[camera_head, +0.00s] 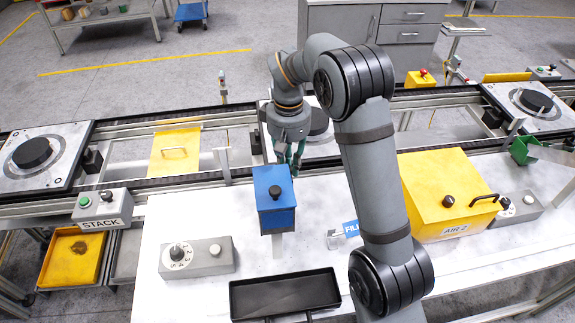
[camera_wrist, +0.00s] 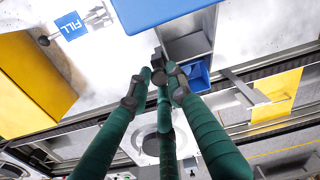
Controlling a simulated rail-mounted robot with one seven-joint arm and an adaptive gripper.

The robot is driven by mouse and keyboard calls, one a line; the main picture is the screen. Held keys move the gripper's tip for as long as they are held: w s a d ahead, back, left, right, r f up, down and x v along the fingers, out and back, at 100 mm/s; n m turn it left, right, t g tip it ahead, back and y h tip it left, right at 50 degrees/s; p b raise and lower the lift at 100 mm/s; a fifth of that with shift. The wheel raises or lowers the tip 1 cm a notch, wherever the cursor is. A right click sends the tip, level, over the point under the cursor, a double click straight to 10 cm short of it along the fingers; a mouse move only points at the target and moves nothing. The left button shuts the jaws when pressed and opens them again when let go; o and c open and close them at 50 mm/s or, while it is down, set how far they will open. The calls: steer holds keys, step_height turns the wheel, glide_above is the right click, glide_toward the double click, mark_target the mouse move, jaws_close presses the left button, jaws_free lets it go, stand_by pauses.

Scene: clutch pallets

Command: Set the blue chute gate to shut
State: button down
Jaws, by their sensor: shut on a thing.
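The blue chute box (camera_head: 275,218) stands upright on the white table, with a black knob on its top. In the wrist view its blue body (camera_wrist: 165,12) is at the top edge, with a grey chute part (camera_wrist: 187,45) and a smaller blue piece (camera_wrist: 197,76) beside it. My gripper (camera_head: 293,163) is at the far side of the box in the head view. In the wrist view, my gripper's green fingers (camera_wrist: 165,78) close together on a small dark part (camera_wrist: 158,60) next to the grey chute. The fingertips partly hide it, and I cannot tell the gate's position.
A FILL sign (camera_wrist: 72,25) with a small lever stands right of the box in the head view. A yellow AIR 2 box (camera_head: 440,185), a grey dial box (camera_head: 197,258) and a black tray (camera_head: 285,293) are nearby. The conveyor runs behind.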

steer(key=shift+a, duration=0.25)
steer(key=c, duration=1.6)
jaws_free()
steer(key=shift+o, duration=0.2)
steer(key=shift+r, duration=0.1)
step_height(320, 180, up, 12)
steer(key=shift+f, duration=0.2)
step_height(320, 180, down, 12)
steer(key=shift+r, duration=0.1)
steer(key=shift+d, duration=0.2)
steer(key=shift+w+d, duration=0.1)
steer(key=shift+d, duration=0.55)
